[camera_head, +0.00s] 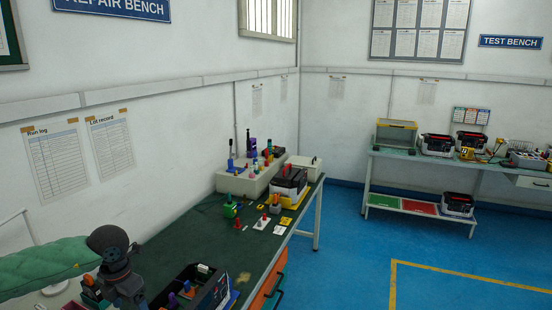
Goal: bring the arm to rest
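My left arm comes in from the lower left, in a green quilted sleeve with dark grey joints at its end. Its dark end, with my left gripper (128,292), points down at the near end of the repair bench (207,236). The fingers cannot be made out against the dark items there, so I cannot tell whether they are open or hold anything. My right arm and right gripper are not in view.
A dark open box (208,292) with coloured parts stands beside the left gripper. Farther along the bench are a grey fixture block (240,182), a black-and-white unit (288,183) and small coloured parts. A test bench (382,153) stands at the back right. Blue floor (345,265) is clear between.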

